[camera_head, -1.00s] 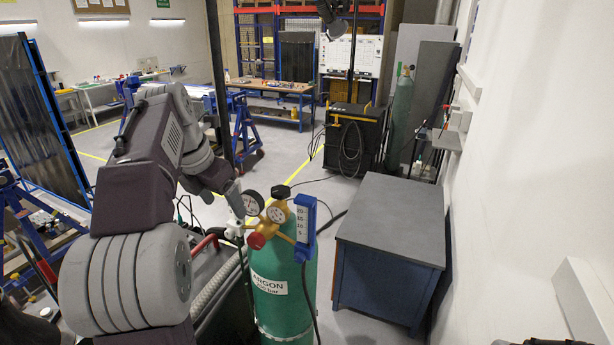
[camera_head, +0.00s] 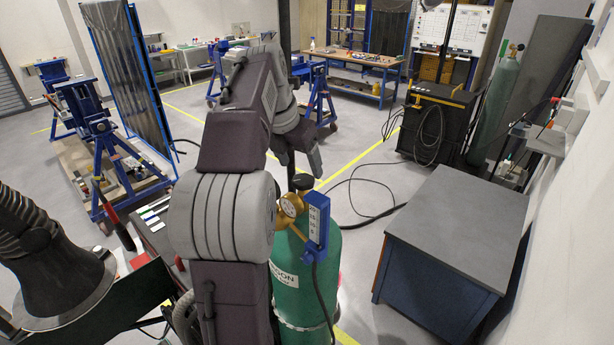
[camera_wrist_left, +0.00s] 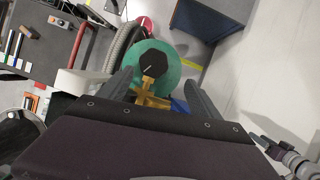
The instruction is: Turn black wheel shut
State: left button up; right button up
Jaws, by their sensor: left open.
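The black wheel (camera_head: 301,182) sits on top of the green argon cylinder (camera_head: 291,275), above the brass regulator. In the left wrist view the wheel (camera_wrist_left: 153,56) shows as a dark faceted knob over the round green cylinder top. My left gripper (camera_head: 298,168) is open, just above and behind the wheel in the head view. In the wrist view the wheel lies between the lines of the two fingers, a little beyond their tips; I cannot tell any contact. My left arm hides part of the cylinder and the regulator's left side. My right gripper is not clearly shown.
A blue flow gauge (camera_head: 318,222) and brass regulator (camera_head: 291,204) stick out beside the wheel. A grey-topped blue cabinet (camera_head: 455,225) stands to the right. A cable hangs down the cylinder. A jointed grey part (camera_wrist_left: 300,163) shows at the wrist view's lower right.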

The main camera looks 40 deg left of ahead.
aim_at(301, 181)
pick_arm(q)
jog(key=f, duration=0.3)
jog(key=shift+w+a+f, duration=0.1)
jog(key=shift+a, duration=0.2)
jog(key=w+a+f, duration=0.2)
jog(key=f, duration=0.1)
jog(key=shift+w+p, duration=0.3)
jog(key=shift+p, duration=0.1)
jog(key=shift+w+d+f, duration=0.1)
jog(key=shift+w+d, duration=0.05)
jog(key=shift+d, duration=0.35)
jog(key=shift+s+d+r, duration=0.25)
jog(key=shift+s, duration=0.1)
jog(key=shift+c, duration=1.2)
jog(key=shift+s+r, duration=0.1)
jog(key=shift+s, duration=0.1)
jog(key=c, duration=0.5)
jog(key=shift+s+a, duration=0.1)
jog(key=shift+a, duration=0.1)
jog(key=c, duration=0.5)
jog(key=shift+a, duration=0.15)
jog(key=shift+c, duration=0.6)
jog(key=shift+d, duration=0.2)
pick_arm(e)
jog(key=shift+s+a+r, duration=0.1)
jog(key=shift+a+r, duration=0.4)
jog(key=shift+r, duration=0.05)
